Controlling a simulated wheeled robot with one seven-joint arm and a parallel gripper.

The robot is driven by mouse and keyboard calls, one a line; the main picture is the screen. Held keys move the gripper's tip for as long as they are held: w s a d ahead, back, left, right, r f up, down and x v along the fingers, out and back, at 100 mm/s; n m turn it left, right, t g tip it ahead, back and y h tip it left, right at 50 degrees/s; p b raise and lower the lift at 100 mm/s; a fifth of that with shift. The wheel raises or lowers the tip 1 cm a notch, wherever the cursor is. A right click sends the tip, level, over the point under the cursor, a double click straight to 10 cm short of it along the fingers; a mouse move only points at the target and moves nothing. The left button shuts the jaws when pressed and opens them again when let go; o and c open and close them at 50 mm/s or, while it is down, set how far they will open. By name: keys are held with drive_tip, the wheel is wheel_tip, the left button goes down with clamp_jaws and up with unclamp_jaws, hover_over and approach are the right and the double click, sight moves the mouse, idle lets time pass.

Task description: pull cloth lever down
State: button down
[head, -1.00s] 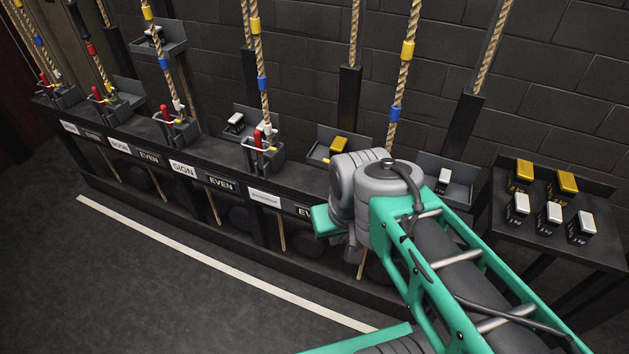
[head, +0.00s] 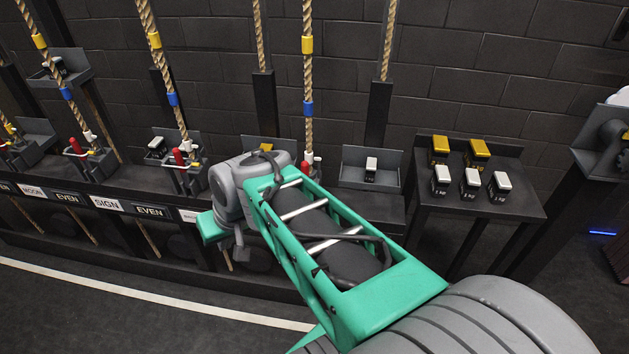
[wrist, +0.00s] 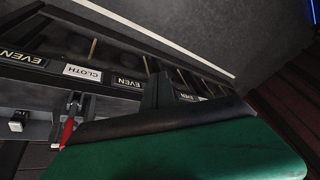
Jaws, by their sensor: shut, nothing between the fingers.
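The CLOTH label (wrist: 82,72) shows upside down on the rail in the wrist view. A red-handled lever (wrist: 68,132) stands near that label, its handle tip close to the dark part of my arm's end. In the head view a red handle (head: 308,158) shows at the foot of a rope with yellow and blue bands; its lower part and label are hidden behind my arm. My gripper (head: 212,228) is at the left end of the arm, in front of the rail. Its fingertips are not clearly visible. It is shut and empty. I cannot tell whether it touches the lever.
Other red levers (head: 180,158) stand on the rail to the left. A tray (head: 350,182) holds a white-topped weight (head: 371,168). A side table (head: 515,207) to the right carries several weights. Bare floor (head: 90,315) lies in front, with a white line.

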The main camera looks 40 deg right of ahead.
drive_tip(key=w+d+f+m+t+y+b, duration=0.1)
drive_tip(key=w+d+f+m+t+b, duration=0.3)
drive_tip(key=d, duration=0.4)
drive_tip(key=w+d+f+m+t+b, duration=0.2)
drive_tip(key=w+d+f+m+b, duration=0.25)
drive_tip(key=d, duration=0.25)
drive_tip(key=s+d+m+t+h+b, duration=0.2)
drive_tip(key=s+d+m+t+b, duration=0.1)
drive_tip(key=d, duration=0.7)
drive_tip(key=s+d+r+m+t+h+b, duration=0.1)
drive_tip(key=s+d+m+t+b, duration=0.3)
drive_tip(key=d, duration=0.7)
drive_tip(key=shift+s+r+m+h+b, duration=0.3)
drive_tip(key=shift+s+m+h, duration=0.6)
drive_tip(key=shift+s+m, duration=0.3)
drive_tip(key=shift+w+d, duration=0.1)
drive_tip(key=w+a+b, duration=0.2)
drive_tip(key=w, duration=0.7)
drive_tip(key=shift+a, duration=0.3)
